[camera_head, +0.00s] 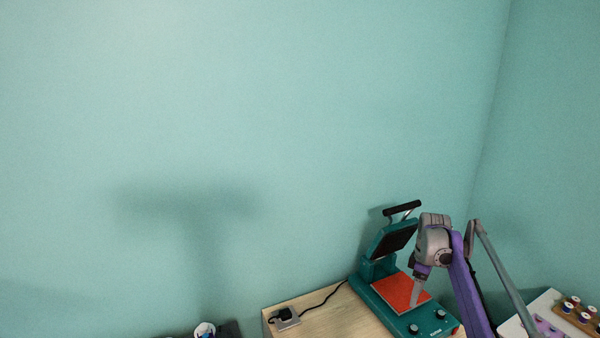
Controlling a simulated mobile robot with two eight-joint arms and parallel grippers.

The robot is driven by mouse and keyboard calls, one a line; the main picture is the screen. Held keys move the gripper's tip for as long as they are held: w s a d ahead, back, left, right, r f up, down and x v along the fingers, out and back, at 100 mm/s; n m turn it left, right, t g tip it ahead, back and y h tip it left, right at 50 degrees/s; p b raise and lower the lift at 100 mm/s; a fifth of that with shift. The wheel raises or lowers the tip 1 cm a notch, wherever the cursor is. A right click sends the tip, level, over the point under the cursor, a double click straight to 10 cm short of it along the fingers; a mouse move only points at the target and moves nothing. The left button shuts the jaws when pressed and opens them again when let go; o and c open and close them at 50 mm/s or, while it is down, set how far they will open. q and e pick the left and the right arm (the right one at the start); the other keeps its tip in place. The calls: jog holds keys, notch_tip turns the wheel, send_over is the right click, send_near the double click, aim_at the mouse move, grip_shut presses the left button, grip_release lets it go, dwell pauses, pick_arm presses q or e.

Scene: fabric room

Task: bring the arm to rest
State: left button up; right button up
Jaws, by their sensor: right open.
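My right arm comes in from the lower right, with purple and grey links. My right gripper (416,292) points down above the front of a teal heat press and is open. It looks empty. I cannot tell its exact height over the press. My left arm and left gripper are not in view.
The teal heat press (388,242) stands open on a wooden table (335,318), with a red-orange pad (392,290). A plug block (285,318) with a black cord lies left of it. Spools (572,303) stand at the lower right. Teal walls rise behind.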

jog(key=s+a+r+m+t, duration=0.2)
jog(key=s+a+r+m, duration=0.15)
jog(key=s+a, duration=0.45)
jog(key=s+a+r+m+t, duration=0.15)
jog(key=s+a+r, duration=0.3)
jog(key=s, duration=0.45)
jog(key=s+a+f+m+t, duration=0.1)
jog(key=s+a+f+m, duration=0.1)
jog(key=s+f, duration=0.3)
jog(key=s+a+f+m+t, duration=0.1)
jog(key=s+a+f+m, duration=0.2)
jog(key=s, duration=1)
notch_tip(320, 180, down, 2)
jog(key=shift+s+a+f+t, duration=0.1)
jog(key=shift+s+a+t, duration=0.25)
jog(key=shift+a, duration=0.4)
